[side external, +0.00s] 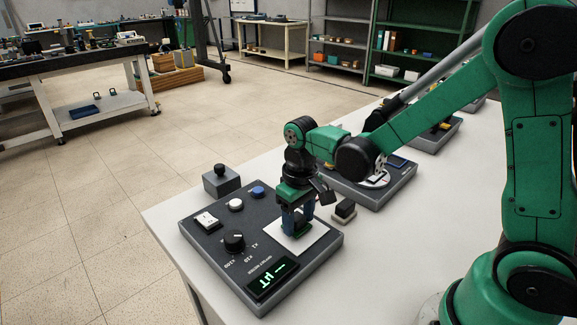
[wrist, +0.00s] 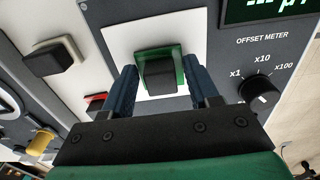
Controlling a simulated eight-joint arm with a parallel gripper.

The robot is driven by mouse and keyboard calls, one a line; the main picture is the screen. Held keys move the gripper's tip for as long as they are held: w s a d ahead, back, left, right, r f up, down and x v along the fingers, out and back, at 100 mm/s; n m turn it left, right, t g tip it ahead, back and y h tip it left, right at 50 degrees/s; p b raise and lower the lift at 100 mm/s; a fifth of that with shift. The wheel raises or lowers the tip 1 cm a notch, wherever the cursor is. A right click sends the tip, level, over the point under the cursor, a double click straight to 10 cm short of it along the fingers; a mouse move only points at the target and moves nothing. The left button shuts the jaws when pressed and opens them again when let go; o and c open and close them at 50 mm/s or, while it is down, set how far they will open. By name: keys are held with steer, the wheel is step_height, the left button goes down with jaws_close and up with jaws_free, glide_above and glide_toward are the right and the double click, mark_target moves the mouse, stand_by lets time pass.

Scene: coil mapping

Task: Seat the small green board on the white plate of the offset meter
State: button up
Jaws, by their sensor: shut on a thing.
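The offset meter (side external: 215,255) is a dark grey box with a green-lit display, a black dial and small buttons. Its white plate (side external: 318,231) is at the right of its top; the plate also shows in the wrist view (wrist: 118,40). The small green board (wrist: 178,52) carries a black block and is between my gripper's blue fingers, over the white plate. My gripper (wrist: 163,88) is shut on the board. In the side view my gripper (side external: 297,228) points down at the plate and largely hides the board. I cannot tell whether the board touches the plate.
A black block on a pale base (side external: 345,210) stands on the table just right of the meter. A grey box with a black knob (side external: 220,180) stands behind it. Another instrument (side external: 398,190) with a round white plate is farther back. The white table (side external: 165,215) is bare at the left edge.

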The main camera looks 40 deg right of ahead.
stand_by(0.3)
steer(key=o, duration=1.5)
steer(key=shift+r, duration=3.5)
steer(key=shift+s+d+r+t, duration=0.15)
steer(key=shift+s+r+t, duration=0.3)
steer(key=shift+s+t, duration=0.55)
steer(key=shift+s+d+r+t, duration=0.1)
steer(key=shift+s+r+t, duration=0.45)
steer(key=shift+t, duration=0.85)
steer(key=shift+s+d+r+t, duration=0.15)
steer(key=shift+s+r+t, duration=0.2)
steer(key=shift+s+t, duration=0.7)
